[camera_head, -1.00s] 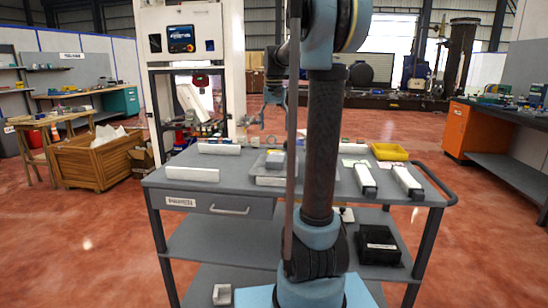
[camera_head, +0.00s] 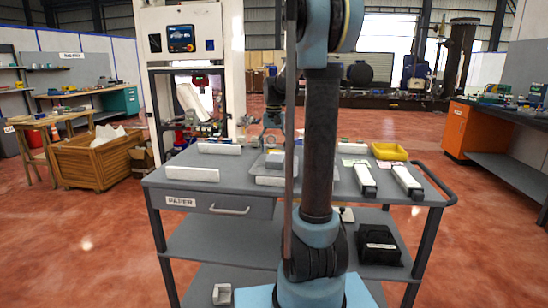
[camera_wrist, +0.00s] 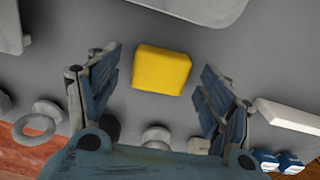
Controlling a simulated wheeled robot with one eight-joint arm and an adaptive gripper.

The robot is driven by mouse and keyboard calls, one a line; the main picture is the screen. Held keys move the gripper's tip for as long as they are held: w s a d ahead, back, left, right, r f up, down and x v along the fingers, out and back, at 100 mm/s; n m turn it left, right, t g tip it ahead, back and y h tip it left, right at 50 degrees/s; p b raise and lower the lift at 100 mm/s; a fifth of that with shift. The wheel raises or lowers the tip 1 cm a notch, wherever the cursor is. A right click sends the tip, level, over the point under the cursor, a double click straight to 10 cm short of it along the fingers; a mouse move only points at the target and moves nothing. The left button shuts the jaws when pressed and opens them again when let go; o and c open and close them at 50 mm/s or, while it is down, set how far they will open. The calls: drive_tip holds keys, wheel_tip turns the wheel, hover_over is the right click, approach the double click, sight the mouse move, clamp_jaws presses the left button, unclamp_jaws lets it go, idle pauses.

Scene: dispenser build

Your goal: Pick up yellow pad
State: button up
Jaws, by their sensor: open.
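The yellow pad (camera_wrist: 161,70) is a small block with rounded edges. In the wrist view it lies on the grey cart top (camera_wrist: 215,50), ahead of my gripper (camera_wrist: 160,88) and between the lines of its two fingers. My gripper is open and empty, with a finger to each side of the pad and a gap on both sides. In the head view my gripper (camera_head: 272,133) is low over the back of the cart, partly behind my own arm.
A yellow tray (camera_head: 389,152) sits at the cart's back right. White bars (camera_head: 192,174) lie along the left and long white pieces (camera_head: 407,182) on the right. In the wrist view, a grey ring (camera_wrist: 38,122) and white parts (camera_wrist: 290,120) lie near the fingers.

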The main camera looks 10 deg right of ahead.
drive_tip(key=c, duration=1)
drive_tip(key=shift+o, duration=0.2)
wheel_tip(320, 180, up, 10)
drive_tip(key=shift+o, duration=0.3)
